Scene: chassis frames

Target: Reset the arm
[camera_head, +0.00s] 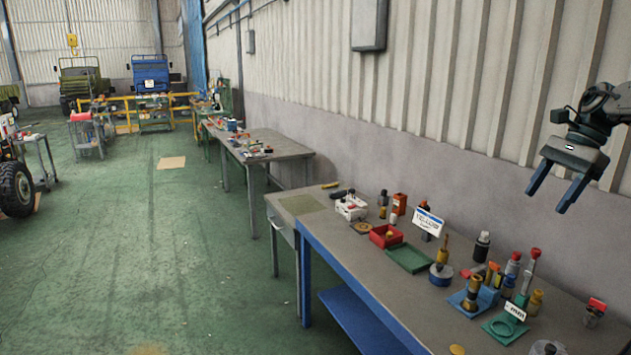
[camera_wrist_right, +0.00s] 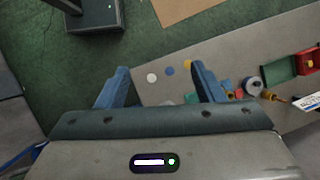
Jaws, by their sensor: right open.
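My right gripper (camera_head: 566,186) is at the right of the head view, raised above the workbench and in front of the wall. Its two blue fingers are apart and hold nothing. In the right wrist view the same gripper (camera_wrist_right: 160,85) shows its fingers spread, with floor and the bench edge beyond them. My left gripper shows in neither view.
The workbench (camera_head: 345,240) below carries a red bin (camera_head: 386,236), a green tray (camera_head: 410,258), a white sign (camera_head: 428,222) and several bottles and small parts. A second table (camera_head: 270,146) stands farther back. Green floor (camera_head: 160,250) at the left is open.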

